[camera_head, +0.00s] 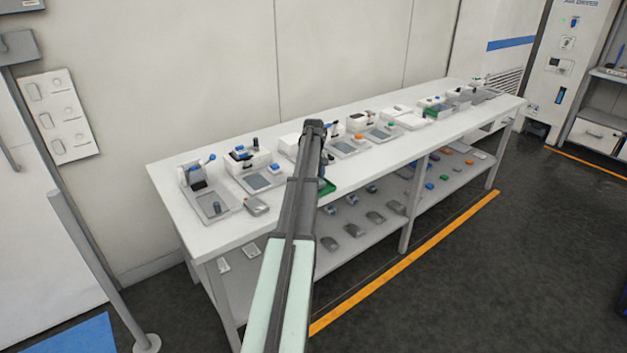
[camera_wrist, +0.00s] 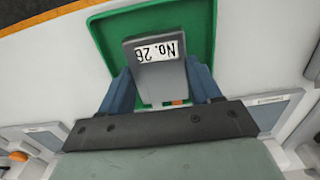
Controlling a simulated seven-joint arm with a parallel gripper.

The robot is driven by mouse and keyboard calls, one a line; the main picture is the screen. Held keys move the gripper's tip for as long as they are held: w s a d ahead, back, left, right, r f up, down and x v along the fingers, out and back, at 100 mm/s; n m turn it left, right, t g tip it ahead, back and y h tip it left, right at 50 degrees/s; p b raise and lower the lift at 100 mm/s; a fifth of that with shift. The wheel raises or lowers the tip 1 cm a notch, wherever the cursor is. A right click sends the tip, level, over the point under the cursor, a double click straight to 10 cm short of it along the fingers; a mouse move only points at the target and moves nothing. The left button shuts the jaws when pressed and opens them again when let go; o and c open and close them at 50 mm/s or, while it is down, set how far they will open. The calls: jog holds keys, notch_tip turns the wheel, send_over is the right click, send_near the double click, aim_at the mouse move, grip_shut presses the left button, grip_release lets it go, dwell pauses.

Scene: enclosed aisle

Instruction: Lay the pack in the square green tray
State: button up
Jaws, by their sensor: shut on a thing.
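The pack is a grey block with a white label reading "No. 26" (camera_wrist: 158,75) in the wrist view. My gripper (camera_wrist: 160,88) is shut on it, with a blue finger on each side. The green tray (camera_wrist: 203,35) lies behind the pack in that view, and the pack overlaps its inside. I cannot tell whether the pack touches the tray floor. In the head view a green tray edge (camera_head: 328,187) shows at the table's front edge, mostly hidden by my arm. The pack and fingertips are largely hidden there.
The long white table (camera_head: 222,234) holds several devices and grey trays along its back. A grey pack-like object (camera_head: 256,206) lies left of my arm. Another green tray (camera_head: 440,112) stands farther right. The lower shelf (camera_head: 375,232) holds several small items.

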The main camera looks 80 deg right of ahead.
jog(key=shift+f, duration=0.35)
jog(key=shift+f, duration=0.1)
jog(key=o, duration=1.6)
notch_tip(320, 180, up, 12)
jog(key=shift+r, duration=0.1)
